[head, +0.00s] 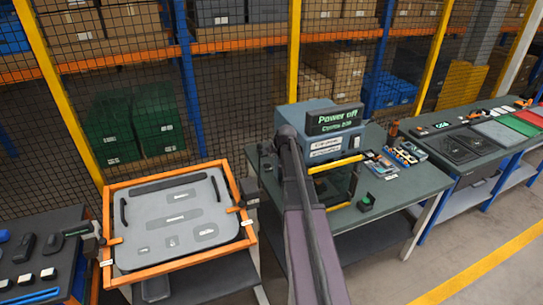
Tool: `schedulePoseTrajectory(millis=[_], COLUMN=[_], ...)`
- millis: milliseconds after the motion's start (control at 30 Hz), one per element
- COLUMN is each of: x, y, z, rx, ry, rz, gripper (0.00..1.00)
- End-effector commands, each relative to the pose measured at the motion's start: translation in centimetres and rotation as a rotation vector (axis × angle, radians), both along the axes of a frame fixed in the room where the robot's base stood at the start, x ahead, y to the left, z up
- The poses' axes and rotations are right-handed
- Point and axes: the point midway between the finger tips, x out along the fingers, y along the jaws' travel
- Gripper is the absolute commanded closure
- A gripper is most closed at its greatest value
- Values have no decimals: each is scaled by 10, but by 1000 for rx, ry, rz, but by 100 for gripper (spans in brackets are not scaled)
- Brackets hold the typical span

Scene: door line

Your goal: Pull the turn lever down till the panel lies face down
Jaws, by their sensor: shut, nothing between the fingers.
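The panel (180,218) is a light grey door panel with dark strips and small labelled patches. It lies in an orange frame (167,172) at the left, tilted, with its detailed side up towards me. A dark lever-like part (78,231) sticks out at the frame's left side, by a grey block. Another dark block (250,190) sits at the frame's right side, with a small white label below it. I cannot tell for certain which one is the turn lever. My arm rises through the middle, right of the frame and apart from it. My gripper does not show.
A tool bench (35,255) adjoins the frame at left. Mesh fencing with yellow posts (294,50) runs behind. Floor (420,265) is clear at front right.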

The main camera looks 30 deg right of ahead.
Motion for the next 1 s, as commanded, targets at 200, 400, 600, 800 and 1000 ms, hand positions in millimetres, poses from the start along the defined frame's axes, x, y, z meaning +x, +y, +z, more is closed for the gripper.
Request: schedulePoseTrajectory(millis=[200,400,600,800,1000], x=[-1,-2,-3,-4,-3], y=[0,-1,-1,-1,0], z=[23,40,53,60,61], rx=[0,0,0,0,0], ry=[0,0,0,0,-1], rz=[0,0,1,1,3], gripper=[100,100,100,100,100])
